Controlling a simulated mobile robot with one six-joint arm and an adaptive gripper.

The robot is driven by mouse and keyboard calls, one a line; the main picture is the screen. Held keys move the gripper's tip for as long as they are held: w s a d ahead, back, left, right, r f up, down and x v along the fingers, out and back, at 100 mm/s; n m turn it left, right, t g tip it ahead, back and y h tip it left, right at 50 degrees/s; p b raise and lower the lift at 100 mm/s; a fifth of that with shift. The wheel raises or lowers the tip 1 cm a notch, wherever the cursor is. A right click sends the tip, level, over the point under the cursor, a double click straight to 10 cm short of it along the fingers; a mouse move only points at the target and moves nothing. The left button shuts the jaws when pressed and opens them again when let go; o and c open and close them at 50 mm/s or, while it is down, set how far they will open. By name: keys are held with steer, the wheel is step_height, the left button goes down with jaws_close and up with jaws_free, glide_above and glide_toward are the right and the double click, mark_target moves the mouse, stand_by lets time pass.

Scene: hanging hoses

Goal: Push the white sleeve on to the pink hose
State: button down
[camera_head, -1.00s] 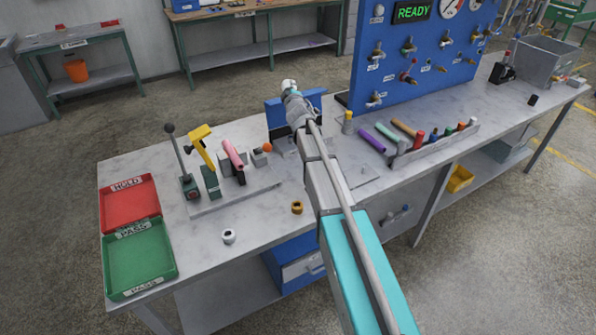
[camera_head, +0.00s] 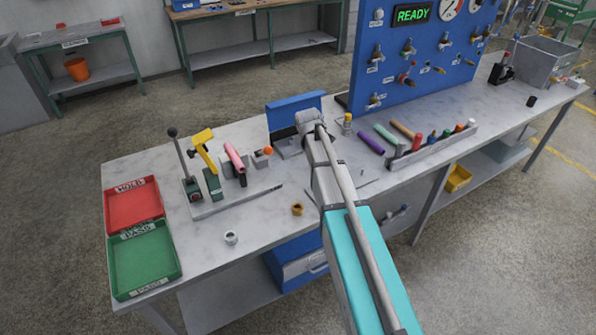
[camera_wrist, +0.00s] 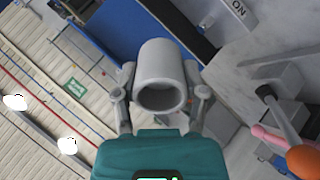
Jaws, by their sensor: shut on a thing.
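The white sleeve (camera_wrist: 163,70) is a short, wide tube. In the wrist view my gripper (camera_wrist: 160,92) is shut on it, one finger on each side, with an open end of the sleeve facing the camera. A pink end (camera_wrist: 270,136), probably this hose, shows at the lower right of the wrist view.
An orange knob (camera_head: 267,151) stands close right of the hose; a black-knobbed lever (camera_head: 173,133) stands left of the clamp. A white ring (camera_head: 231,238) and a brass ring (camera_head: 297,209) lie on the bench. A blue upright panel (camera_head: 296,104) is behind my wrist. Red and green trays lie left.

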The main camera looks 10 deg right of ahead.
steer(key=s+a+f+n+g+y+p, duration=0.1)
steer(key=s+a+n+g, duration=0.2)
steer(key=s, duration=0.7)
steer(key=s+a+f+n+g+y+p, duration=0.1)
steer(key=s+a+f+n+g+p, duration=0.1)
steer(key=s+g, duration=0.5)
steer(key=s+a+n, duration=0.1)
steer(key=s, duration=0.2)
steer(key=shift+a+n+p, duration=0.3)
steer(key=shift+a, duration=0.05)
steer(key=shift+f, duration=0.15)
steer(key=w+f+b, duration=0.3)
steer(key=w, duration=0.1)
steer(key=w+d+f+b, duration=0.1)
steer(key=w+f+b, duration=0.2)
steer(key=w, duration=0.1)
steer(key=w+d+f+b, duration=0.1)
steer(key=w+f+b, duration=0.2)
steer(key=w, duration=0.2)
steer(key=shift+s+r, duration=0.1)
